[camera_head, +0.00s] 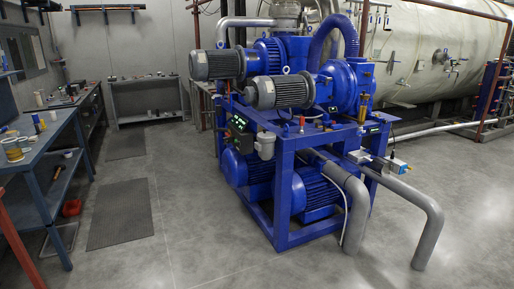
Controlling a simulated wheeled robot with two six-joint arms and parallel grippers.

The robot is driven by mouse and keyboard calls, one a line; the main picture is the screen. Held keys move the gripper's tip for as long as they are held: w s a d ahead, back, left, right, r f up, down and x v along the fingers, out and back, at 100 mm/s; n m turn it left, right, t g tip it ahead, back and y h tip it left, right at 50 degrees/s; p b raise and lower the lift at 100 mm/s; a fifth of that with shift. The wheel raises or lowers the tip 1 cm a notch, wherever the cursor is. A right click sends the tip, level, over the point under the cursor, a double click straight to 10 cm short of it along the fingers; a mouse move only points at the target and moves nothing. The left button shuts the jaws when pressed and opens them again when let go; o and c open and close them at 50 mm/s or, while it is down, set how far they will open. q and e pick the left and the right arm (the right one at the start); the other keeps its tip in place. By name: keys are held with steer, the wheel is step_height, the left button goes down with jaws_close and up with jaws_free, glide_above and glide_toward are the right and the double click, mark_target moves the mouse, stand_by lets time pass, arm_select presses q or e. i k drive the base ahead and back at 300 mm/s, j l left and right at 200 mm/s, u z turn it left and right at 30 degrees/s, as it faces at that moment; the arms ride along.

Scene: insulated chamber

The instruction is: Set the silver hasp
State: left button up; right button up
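I cannot make out a silver hasp in the head view. The large off-white insulated chamber (425,40) lies at the back right, with small metal fittings (450,62) on its side that are too small to tell apart. Neither of my grippers shows.
A blue-framed pump unit (285,205) with motors blocks the middle, and grey pipes (430,222) bend to the floor at its right. A workbench (42,150) with small items runs along the left. Grey mats (120,208) lie on open concrete floor between them.

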mark_target(227, 140)
steer(key=i+u, duration=0.1)
steer(key=i, duration=0.45)
steer(key=i+l, duration=0.1)
steer(key=i, duration=0.45)
steer(key=i+l+u, duration=0.15)
steer(key=i, duration=0.4)
steer(key=i+l, duration=0.1)
steer(key=i, duration=0.45)
steer(key=i+j+z, duration=0.1)
steer(key=z, duration=0.3)
steer(key=i+j+z, duration=0.15)
steer(key=z, duration=0.2)
steer(key=i, duration=0.1)
